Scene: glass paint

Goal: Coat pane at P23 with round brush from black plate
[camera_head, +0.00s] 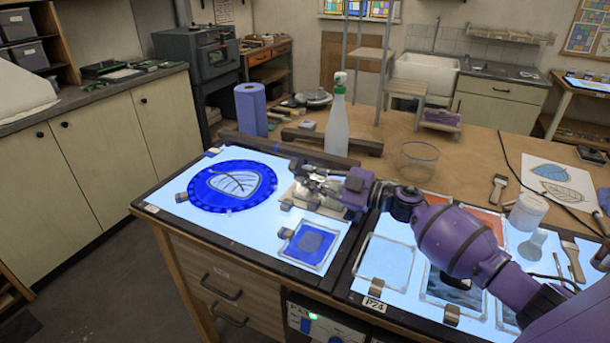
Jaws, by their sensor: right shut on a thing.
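My right gripper (308,187), on the purple arm from the right, is over the left light panel. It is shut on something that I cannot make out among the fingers. A pale pane (292,192) lies partly hidden under it. The label P24 (374,304) shows on the right panel; I cannot read P23. I cannot make out the round brush or the black plate. My left gripper is out of view.
A spray bottle (338,122), a blue paper roll (251,109) and a clear glass bowl (418,160) stand behind the panels. A white jar (528,211) and a flat brush (572,261) are at right. Dark bars edge the panels. My arm covers part of the right panel.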

